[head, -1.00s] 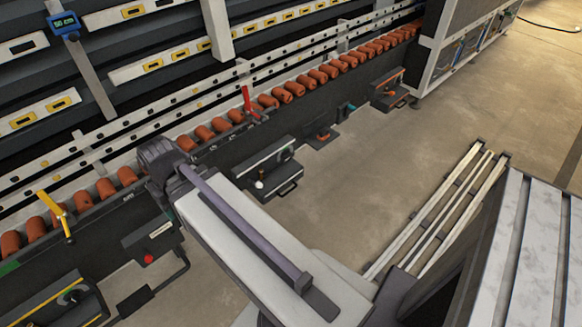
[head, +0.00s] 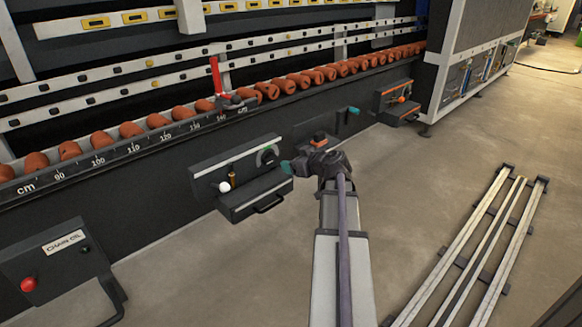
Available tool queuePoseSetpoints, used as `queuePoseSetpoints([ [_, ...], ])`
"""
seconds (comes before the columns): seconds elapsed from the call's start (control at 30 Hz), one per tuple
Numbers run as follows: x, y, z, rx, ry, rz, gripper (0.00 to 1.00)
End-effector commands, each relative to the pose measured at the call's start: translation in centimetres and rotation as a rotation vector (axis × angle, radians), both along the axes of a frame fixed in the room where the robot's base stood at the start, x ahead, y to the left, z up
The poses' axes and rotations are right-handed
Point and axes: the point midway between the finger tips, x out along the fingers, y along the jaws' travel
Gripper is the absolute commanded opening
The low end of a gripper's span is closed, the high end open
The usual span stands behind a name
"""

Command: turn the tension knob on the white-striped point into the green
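The white-striped point (head: 237,152) is a dark box low on the washer's front, with a white strip along its top edge. A round dark knob (head: 267,156) with some green at it sits at the box's right end. A white ball (head: 224,187) and a small brown cylinder (head: 232,178) are left of it. My gripper (head: 288,167) is just right of and slightly below the knob, its teal tip pointing left toward the box. Contact with the knob cannot be made out. The fingers are too small to tell open from shut, and the dial marking is unreadable.
A chain oil box (head: 60,250) with a red button is at lower left. An orange-striped box (head: 396,100) and a teal handle (head: 351,112) are further right. A slatted rail rack (head: 480,245) lies on the floor at right. Open floor lies between.

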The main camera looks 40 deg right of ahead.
Motion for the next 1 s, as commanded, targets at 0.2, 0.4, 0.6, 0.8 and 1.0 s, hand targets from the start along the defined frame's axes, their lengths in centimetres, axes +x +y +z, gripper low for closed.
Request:
queuePoseSetpoints([
  [0.2,1.2,0.0,-0.7,-0.005,0.003,0.007,0.77],
  [0.4,5.5,-0.2,-2.7,-0.004,0.004,0.008,0.77],
  [0.6,9.1,-0.2,-4.1,-0.003,0.005,0.007,0.77],
  [0.8,10.1,-0.2,-4.2,-0.004,0.005,0.007,0.77],
  [1.0,10.0,-0.2,-4.2,-0.003,0.005,0.006,0.73],
])
